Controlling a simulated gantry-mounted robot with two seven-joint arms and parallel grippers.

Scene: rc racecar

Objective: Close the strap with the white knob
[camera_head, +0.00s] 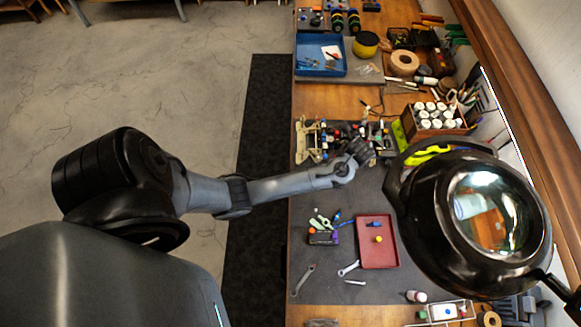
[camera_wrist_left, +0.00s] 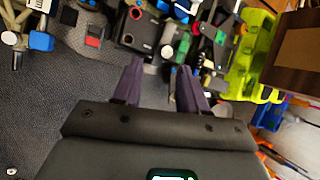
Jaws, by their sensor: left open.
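The racecar (camera_head: 309,141), with a pale frame at its left end and small mixed parts, sits on the grey mat at the bench's middle. My left gripper (camera_head: 359,152) is over its right part, and the arm partly covers it. In the left wrist view the two dark fingers of my left gripper (camera_wrist_left: 160,68) are apart with nothing between them. Just beyond the tips are black car modules (camera_wrist_left: 140,28) and small coloured blocks. My right gripper is not in view.
A black magnifier lamp (camera_head: 480,220) overhangs the right side. A crate of white bottles (camera_head: 433,125) and a yellow-green rack (camera_wrist_left: 250,50) stand close to the car's right. A red tray (camera_head: 377,255) and wrenches (camera_head: 303,280) lie nearer. A blue tray (camera_head: 304,66) is farther back.

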